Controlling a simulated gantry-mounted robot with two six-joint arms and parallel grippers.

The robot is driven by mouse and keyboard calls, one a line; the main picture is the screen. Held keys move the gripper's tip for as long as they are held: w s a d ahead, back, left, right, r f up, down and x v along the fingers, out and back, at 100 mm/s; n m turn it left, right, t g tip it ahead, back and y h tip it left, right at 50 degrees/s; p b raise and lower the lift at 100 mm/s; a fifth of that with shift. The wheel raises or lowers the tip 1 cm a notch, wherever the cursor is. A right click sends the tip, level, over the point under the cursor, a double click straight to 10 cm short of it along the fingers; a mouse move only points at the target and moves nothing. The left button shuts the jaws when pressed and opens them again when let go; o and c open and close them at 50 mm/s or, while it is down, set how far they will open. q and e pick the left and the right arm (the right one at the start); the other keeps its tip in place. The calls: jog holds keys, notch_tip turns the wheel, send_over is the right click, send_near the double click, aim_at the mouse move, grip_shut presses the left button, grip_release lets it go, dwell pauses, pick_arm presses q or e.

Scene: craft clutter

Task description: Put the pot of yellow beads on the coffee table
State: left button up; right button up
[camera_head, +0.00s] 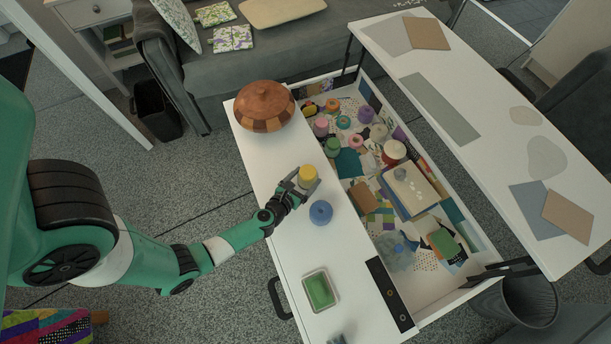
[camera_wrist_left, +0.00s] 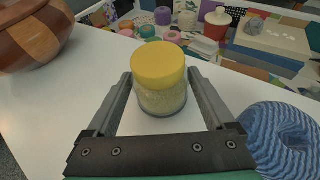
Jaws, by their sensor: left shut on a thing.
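The pot of yellow beads (camera_head: 308,176) has a yellow lid and a clear body. It is over the narrow white left surface of the coffee table (camera_head: 262,160). My left gripper (camera_head: 303,182) is shut on it, one finger on each side. In the left wrist view the pot (camera_wrist_left: 160,78) is upright between the fingers (camera_wrist_left: 160,100), its pale, grainy contents showing below the lid. Whether its base touches the white surface is unclear. The coffee table's raised white panel (camera_head: 490,110) is at the right.
A blue yarn ball (camera_head: 321,212) sits close to the gripper. A wooden bowl (camera_head: 264,105) stands at the surface's far end, a green-filled tray (camera_head: 319,290) at its near end. An open compartment (camera_head: 365,160) holds craft clutter. The raised panel bears several flat sheets (camera_head: 440,107).

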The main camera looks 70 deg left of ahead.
pick_arm(q)
jog(key=shift+f, duration=0.2)
pick_arm(e)
jog(key=shift+f, duration=0.2)
pick_arm(q)
jog(key=shift+f, duration=0.15)
jog(key=o, duration=1.2)
jog(key=shift+c, duration=0.2)
pick_arm(e)
jog(key=shift+f, duration=0.15)
pick_arm(q)
jog(key=shift+r, duration=0.2)
jog(key=shift+s+d+r+p, duration=0.15)
jog(key=shift+d+p, duration=0.05)
jog(key=shift+p, duration=0.2)
jog(key=p+v, duration=0.3)
jog(key=v, duration=0.6)
jog(key=shift+s+d+r, duration=0.15)
jog(key=shift+s+d, duration=0.1)
jog(key=shift+d, duration=0.05)
jog(key=shift+v, duration=0.8)
pick_arm(e)
jog(key=shift+r, duration=2.05)
